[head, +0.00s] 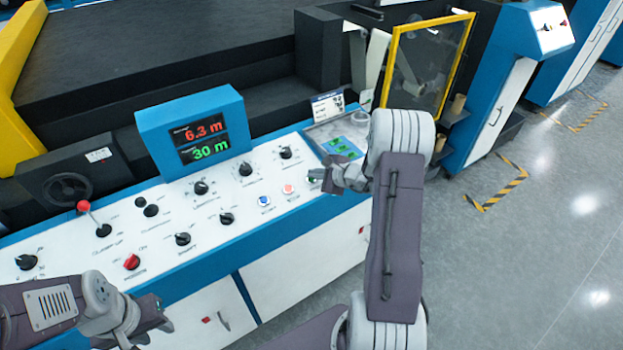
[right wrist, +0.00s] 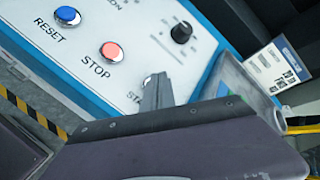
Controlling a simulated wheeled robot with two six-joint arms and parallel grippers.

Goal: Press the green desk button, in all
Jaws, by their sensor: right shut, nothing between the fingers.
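The green desk button is mostly hidden behind my right gripper. In the right wrist view a bit of its pale rim (right wrist: 147,80) shows above a partly covered label that begins with "STA". My right gripper (head: 322,181) is shut and empty, with its tips over that button at the right end of the white console. In the right wrist view the closed fingers (right wrist: 158,90) cover the button; I cannot tell whether they touch it. My left gripper (head: 150,322) is low at the left in front of the console, and its jaw opening is unclear.
The red STOP button (right wrist: 111,52) and blue RESET button (right wrist: 68,16) sit in a row beside it. Black knobs (head: 227,218) and a red-topped lever (head: 84,206) stand on the console. The display (head: 198,135) reads 6.3 m and 30 m. A clear tray (head: 335,128) is at the right.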

